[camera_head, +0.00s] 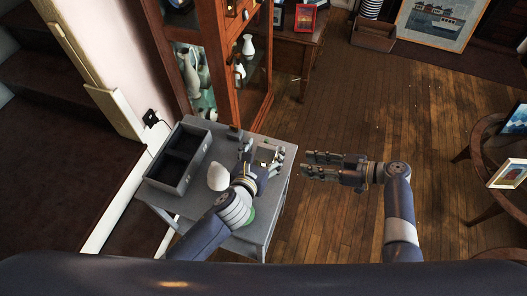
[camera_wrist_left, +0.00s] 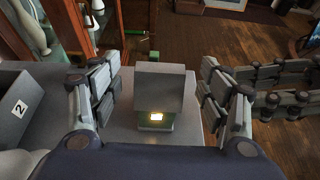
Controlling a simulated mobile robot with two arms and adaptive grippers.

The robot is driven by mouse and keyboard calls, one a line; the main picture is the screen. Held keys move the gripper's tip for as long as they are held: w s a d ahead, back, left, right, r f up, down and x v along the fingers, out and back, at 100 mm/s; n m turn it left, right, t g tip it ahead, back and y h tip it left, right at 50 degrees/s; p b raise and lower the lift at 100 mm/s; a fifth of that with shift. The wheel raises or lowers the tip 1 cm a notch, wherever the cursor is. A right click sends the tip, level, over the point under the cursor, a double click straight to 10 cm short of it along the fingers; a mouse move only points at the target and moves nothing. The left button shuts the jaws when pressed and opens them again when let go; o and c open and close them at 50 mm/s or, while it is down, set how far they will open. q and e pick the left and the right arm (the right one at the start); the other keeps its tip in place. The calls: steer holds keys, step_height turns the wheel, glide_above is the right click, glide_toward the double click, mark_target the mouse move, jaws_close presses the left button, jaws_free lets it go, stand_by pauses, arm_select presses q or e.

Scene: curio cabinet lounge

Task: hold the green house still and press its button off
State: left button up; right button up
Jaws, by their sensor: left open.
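The small house (camera_wrist_left: 165,90) stands upright on the grey table between the open fingers of my left gripper (camera_wrist_left: 160,92). Its roof is grey, and a lit yellow window with a little green around it shows low on the near side. In the head view the house (camera_head: 267,154) is partly covered by my left gripper (camera_head: 262,160). In the wrist view gaps show between the fingers and the house. I cannot make out its button. My right gripper (camera_head: 305,163) is open and empty, just right of the table edge, its fingers pointing left toward the house.
A grey two-compartment box (camera_head: 153,181) sits on the table's left; the left wrist view shows a "2" label (camera_wrist_left: 19,108) on it. A white rounded object (camera_head: 217,177) and a green object (camera_head: 249,217) are beside my left arm. A glass cabinet (camera_head: 257,70) stands behind.

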arm_select(q)
steer(key=shift+x, duration=3.65)
steer(key=shift+f, duration=0.1)
steer(key=c, duration=1.6)
steer(key=shift+c, duration=0.3)
arm_select(e)
steer(key=shift+c, duration=0.3)
arm_select(q)
jaws_close()
arm_select(e)
jaws_close()
steer(key=shift+f, duration=0.1)
